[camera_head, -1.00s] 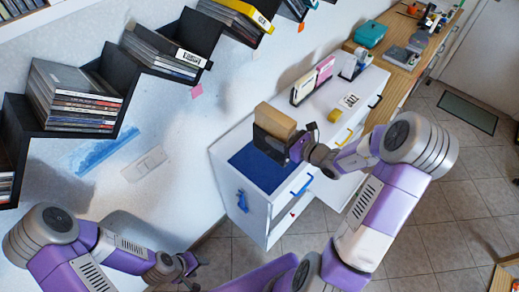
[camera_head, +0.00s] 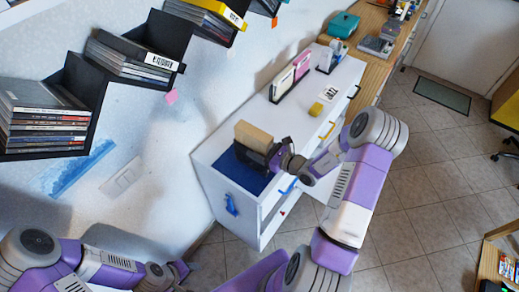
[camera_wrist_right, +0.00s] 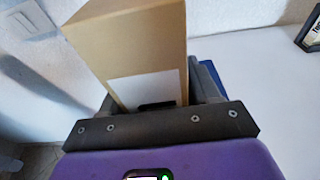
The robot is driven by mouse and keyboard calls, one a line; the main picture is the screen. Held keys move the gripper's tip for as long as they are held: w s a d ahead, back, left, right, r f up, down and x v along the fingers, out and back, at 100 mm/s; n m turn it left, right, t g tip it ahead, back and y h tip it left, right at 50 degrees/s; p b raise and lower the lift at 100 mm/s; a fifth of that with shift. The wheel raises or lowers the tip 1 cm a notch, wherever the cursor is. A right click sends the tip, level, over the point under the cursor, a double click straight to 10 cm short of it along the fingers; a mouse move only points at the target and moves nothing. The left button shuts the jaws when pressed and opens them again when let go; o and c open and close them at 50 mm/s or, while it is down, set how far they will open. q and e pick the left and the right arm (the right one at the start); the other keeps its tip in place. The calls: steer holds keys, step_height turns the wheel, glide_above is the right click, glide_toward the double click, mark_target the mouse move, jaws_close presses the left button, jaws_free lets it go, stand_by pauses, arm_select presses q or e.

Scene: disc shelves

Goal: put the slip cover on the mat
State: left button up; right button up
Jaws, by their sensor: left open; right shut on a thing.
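The slip cover (camera_head: 256,134) is a tan, box-like sleeve, held upright over the blue mat (camera_head: 228,166) on the near end of the white cabinet top. My right gripper (camera_head: 272,156) is shut on its lower part. In the right wrist view, the slip cover (camera_wrist_right: 140,48) stands between the dark fingers, with a white label on its face. Its lower edge is hidden by the gripper, so I cannot tell whether it touches the mat. My left gripper (camera_head: 182,272) is open and empty at the bottom, away from the cabinet.
Black wall shelves (camera_head: 78,75) with disc cases run along the left wall. On the cabinet top, a yellow block (camera_head: 316,109), a small sign (camera_head: 328,94) and a disc holder (camera_head: 289,78) stand beyond the mat. The cabinet top between the slip cover and these is clear.

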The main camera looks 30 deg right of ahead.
steer(key=shift+r, duration=0.1)
steer(key=o, duration=1.4)
steer(key=shift+c, duration=0.2)
